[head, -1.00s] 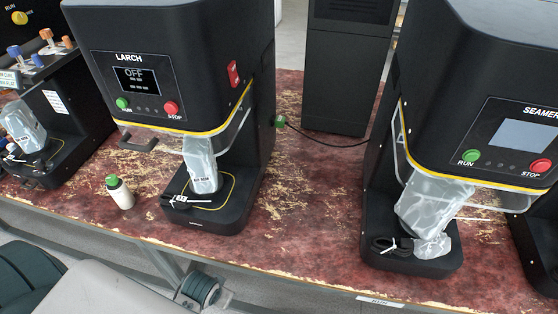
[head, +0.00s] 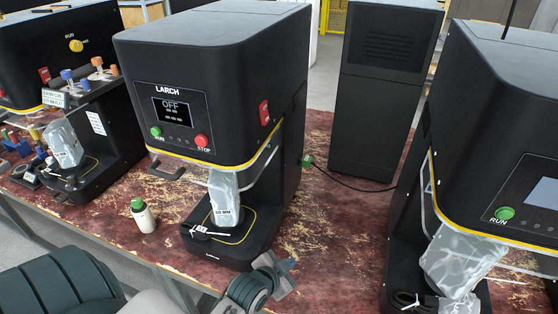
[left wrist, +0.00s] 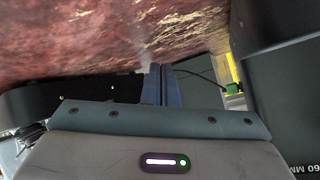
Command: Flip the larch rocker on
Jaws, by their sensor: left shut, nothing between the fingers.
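The LARCH seamer (head: 215,80) is a black machine in the middle of the head view, and its screen (head: 171,112) reads OFF. A red rocker switch (head: 264,112) sits on its right side face, above the yellow trim. My left gripper (head: 285,266) shows in the head view at the bench's front edge, low and to the right of the machine's base, not touching the rocker. In the left wrist view its two blue-grey fingers (left wrist: 161,85) are together with nothing between them. The rocker does not show in the left wrist view. My right gripper is not in view.
Another seamer (head: 490,150) stands to the right, and one more (head: 60,60) to the left. A dark cabinet (head: 385,90) stands behind. A white bottle with a green cap (head: 143,216) is left of the LARCH base. Worn red bench top (head: 330,235) lies clear between the machines.

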